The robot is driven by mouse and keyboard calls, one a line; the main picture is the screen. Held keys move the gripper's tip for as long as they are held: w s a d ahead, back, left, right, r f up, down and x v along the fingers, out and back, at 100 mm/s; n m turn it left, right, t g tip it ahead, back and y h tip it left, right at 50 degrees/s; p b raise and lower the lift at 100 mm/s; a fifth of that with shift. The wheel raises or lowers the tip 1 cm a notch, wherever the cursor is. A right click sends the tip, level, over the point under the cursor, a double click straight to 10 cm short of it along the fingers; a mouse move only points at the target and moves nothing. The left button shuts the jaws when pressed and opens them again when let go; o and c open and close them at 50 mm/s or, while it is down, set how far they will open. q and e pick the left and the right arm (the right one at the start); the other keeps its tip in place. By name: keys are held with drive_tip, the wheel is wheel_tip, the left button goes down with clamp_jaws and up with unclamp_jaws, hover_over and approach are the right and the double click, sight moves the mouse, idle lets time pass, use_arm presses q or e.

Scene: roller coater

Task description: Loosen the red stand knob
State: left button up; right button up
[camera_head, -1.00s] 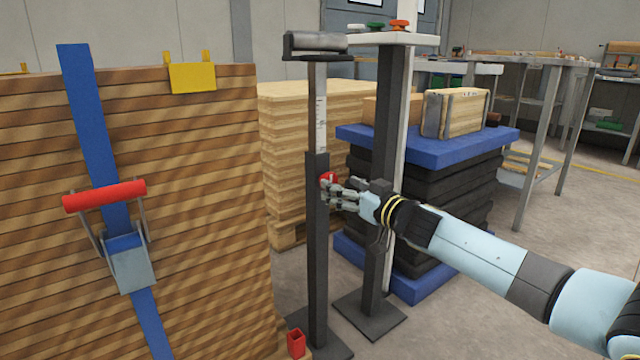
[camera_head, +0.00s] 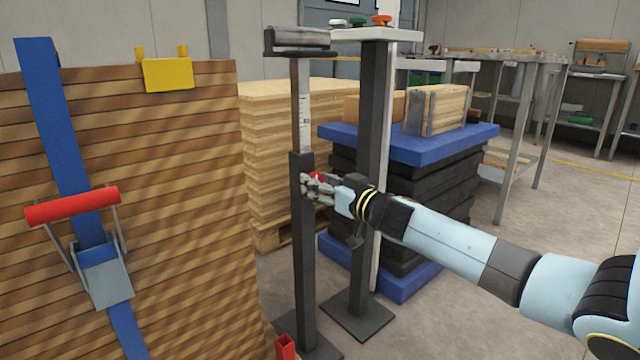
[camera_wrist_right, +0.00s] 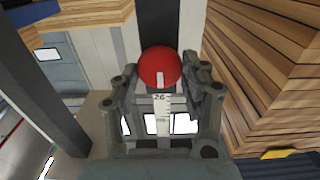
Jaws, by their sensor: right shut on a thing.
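The red stand knob (camera_head: 316,177) sits on the side of a dark upright stand post (camera_head: 303,240), partly hidden by my fingers. My right gripper (camera_head: 315,187) is at the knob, its arm coming in from the right. In the right wrist view the red knob (camera_wrist_right: 160,67) is round with a pale mark, between the fingertips of my right gripper (camera_wrist_right: 160,80), which is shut on it. The stand's pale scale strip (camera_head: 304,100) rises above the dark sleeve to a roller top (camera_head: 297,40). My left gripper is not in view.
A strapped timber stack (camera_head: 190,220) with a red-handled ratchet (camera_head: 72,206) stands close on the left. A second post with a button panel (camera_head: 375,35) stands just right of the stand. Behind it is a blue lift table (camera_head: 440,150). Open floor (camera_head: 540,230) lies to the right.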

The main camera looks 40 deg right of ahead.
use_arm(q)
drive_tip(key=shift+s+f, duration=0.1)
use_arm(e)
drive_tip(key=shift+n, duration=0.4)
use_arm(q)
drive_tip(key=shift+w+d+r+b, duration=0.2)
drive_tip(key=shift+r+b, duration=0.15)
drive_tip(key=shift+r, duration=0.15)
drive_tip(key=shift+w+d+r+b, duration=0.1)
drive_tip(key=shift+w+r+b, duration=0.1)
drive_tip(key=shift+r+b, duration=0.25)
use_arm(e)
drive_tip(key=shift+s+a+f+n, duration=0.1)
drive_tip(key=shift+f+n, duration=0.05)
drive_tip(key=shift+n, duration=3)
drive_tip(key=shift+w+a+f+n, duration=0.1)
drive_tip(key=shift+f+n, duration=0.05)
drive_tip(key=shift+n, duration=2.95)
drive_tip(key=shift+s+a+f+n, duration=0.1)
drive_tip(key=shift+f+n, duration=0.05)
drive_tip(key=shift+n, duration=3)
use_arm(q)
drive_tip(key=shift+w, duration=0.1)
use_arm(e)
drive_tip(key=o, duration=1.1)
drive_tip(key=shift+r, duration=0.1)
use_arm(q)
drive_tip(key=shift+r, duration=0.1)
